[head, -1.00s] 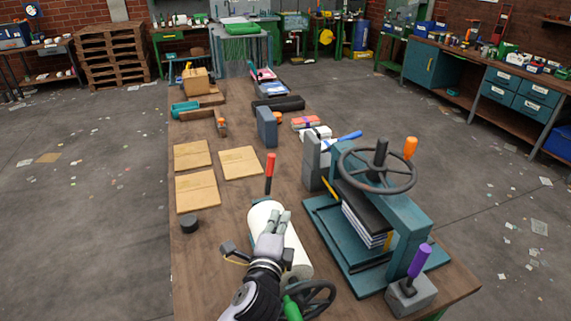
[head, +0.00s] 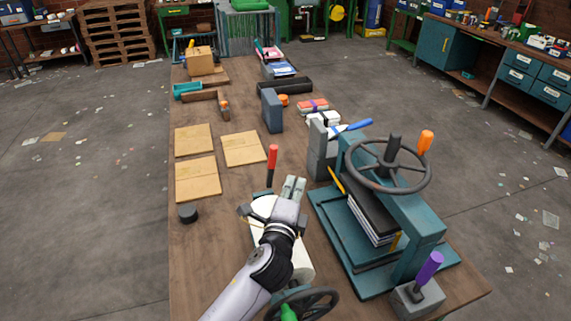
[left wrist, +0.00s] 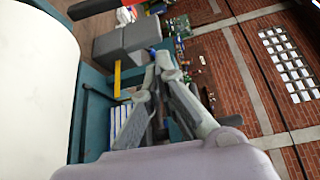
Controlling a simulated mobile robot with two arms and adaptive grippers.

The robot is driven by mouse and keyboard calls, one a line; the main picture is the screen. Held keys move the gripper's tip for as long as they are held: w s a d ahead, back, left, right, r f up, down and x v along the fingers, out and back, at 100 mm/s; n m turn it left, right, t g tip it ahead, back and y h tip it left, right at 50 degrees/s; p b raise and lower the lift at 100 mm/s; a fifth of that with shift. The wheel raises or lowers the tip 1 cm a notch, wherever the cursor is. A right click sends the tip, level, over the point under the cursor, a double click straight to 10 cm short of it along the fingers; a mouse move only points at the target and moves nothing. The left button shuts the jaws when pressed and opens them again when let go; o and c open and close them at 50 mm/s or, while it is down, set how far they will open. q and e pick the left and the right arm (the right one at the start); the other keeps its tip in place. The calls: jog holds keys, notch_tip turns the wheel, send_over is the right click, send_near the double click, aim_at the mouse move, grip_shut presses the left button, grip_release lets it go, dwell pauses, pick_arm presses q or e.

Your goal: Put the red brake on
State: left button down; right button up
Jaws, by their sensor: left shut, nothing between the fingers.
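The red brake is a lever with a red handle (head: 272,157) on a dark stem, standing nearly upright at the far end of a white roll (head: 301,262) on the table. A bit of its red handle and dark stem (left wrist: 92,6) shows at the top of the left wrist view. My left gripper (head: 294,183) is over the roll, just right of and nearer than the lever. Its fingers (left wrist: 160,60) are shut and empty, apart from the lever. My right gripper is out of view.
A teal press (head: 423,232) with a handwheel stands right of the roll, with a purple-handled lever (head: 429,268) at its near side. A wheel with a green knob (head: 288,312) is at the roll's near end. Cardboard sheets (head: 198,180) and a black puck (head: 187,213) lie left.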

aim_at(271, 166)
pick_arm(q)
jog(key=w+a+p, duration=0.2)
jog(key=w+p, duration=0.1)
jog(key=w, duration=0.4)
jog(key=shift+w, duration=0.4)
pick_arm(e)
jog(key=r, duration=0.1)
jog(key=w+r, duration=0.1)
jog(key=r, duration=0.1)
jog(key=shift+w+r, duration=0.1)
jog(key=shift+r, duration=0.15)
pick_arm(q)
jog(key=shift+a, duration=0.1)
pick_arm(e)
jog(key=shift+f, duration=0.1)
